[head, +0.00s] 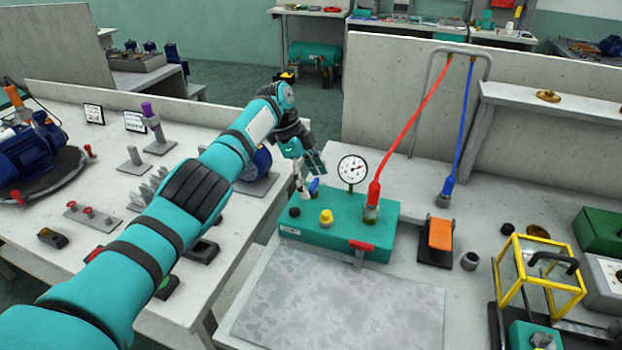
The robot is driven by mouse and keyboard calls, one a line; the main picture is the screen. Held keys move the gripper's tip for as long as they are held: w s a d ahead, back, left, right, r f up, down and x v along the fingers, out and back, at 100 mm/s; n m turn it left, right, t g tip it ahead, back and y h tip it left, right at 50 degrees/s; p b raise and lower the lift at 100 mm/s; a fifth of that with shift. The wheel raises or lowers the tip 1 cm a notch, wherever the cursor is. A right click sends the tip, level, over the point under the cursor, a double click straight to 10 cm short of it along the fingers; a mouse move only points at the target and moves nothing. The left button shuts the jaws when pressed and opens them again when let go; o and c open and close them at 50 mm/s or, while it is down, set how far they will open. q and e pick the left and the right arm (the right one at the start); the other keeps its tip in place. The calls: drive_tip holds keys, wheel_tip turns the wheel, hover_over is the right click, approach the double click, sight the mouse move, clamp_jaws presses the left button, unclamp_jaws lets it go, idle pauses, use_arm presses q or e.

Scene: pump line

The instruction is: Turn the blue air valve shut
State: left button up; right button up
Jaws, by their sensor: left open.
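The blue air valve (314,187) is a small blue handle on top of a teal box (350,222), near its back left corner. The box also carries a pressure gauge (352,169), a yellow knob (326,217), a black knob and a red lever (361,246) on its front. My left gripper (306,183) is open and points down just above the box, right beside the blue handle. I cannot tell whether its fingers touch the handle. My left arm hides part of the left bench. My right gripper is not in view.
A red hose (410,125) runs from the box up to a metal frame, with a blue hose (461,125) to its right. An orange pedal (440,234) and a yellow-framed cage (540,275) stand to the right. A grey mat (340,305) lies clear in front.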

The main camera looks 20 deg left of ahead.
use_arm(q)
drive_tip(key=shift+r, duration=0.1)
drive_tip(key=v, duration=0.7)
drive_tip(key=shift+a+r, duration=0.1)
